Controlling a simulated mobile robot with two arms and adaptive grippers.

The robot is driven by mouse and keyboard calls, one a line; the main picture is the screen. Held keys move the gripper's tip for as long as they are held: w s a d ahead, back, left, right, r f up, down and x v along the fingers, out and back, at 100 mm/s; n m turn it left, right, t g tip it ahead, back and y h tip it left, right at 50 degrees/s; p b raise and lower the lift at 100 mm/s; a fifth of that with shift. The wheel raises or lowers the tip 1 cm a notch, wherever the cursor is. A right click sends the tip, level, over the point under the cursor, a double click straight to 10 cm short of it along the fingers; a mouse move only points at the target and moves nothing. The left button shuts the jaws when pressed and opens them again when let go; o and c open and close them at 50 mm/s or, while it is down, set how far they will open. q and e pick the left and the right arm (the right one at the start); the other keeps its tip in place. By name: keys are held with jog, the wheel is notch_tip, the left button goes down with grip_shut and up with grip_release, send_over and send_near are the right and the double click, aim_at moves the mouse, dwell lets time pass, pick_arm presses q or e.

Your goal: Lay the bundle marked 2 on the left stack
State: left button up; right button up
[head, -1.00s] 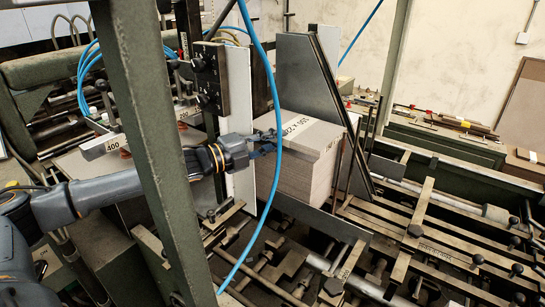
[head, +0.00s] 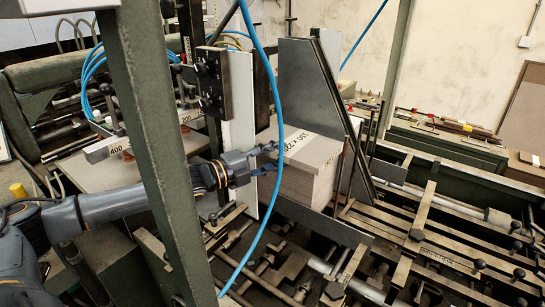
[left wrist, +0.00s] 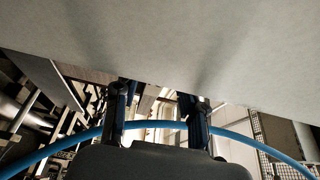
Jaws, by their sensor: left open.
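A stack of greyboard (head: 308,182) stands in the feeder against a tall grey plate. Its top bundle (head: 318,152) has a pale band with printed figures, partly readable; I cannot make out a separate bundle mark 2. My left gripper (head: 275,158) is at the left edge of this bundle, with its jaws apart and the bundle resting on the stack. In the left wrist view, the two fingers (left wrist: 158,98) stand apart at the edge of a broad grey board face (left wrist: 160,40). Whether they touch it is unclear. The right gripper is not shown.
A blue hose (head: 279,100) hangs in front of my left gripper and also crosses the left wrist view. A green post (head: 150,130) stands before my left arm. The upright grey plate (head: 310,85) rises behind the stack. Rails (head: 420,235) lie at right.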

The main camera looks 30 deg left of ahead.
pick_arm(q)
jog(key=shift+s+a+f+b, duration=0.2)
jog(key=shift+s+a+b, duration=0.15)
jog(key=shift+s, duration=0.1)
jog(key=b+v, duration=0.8)
jog(key=v, duration=0.3)
jog(key=shift+r, duration=0.2)
jog(key=shift+d+f, duration=0.1)
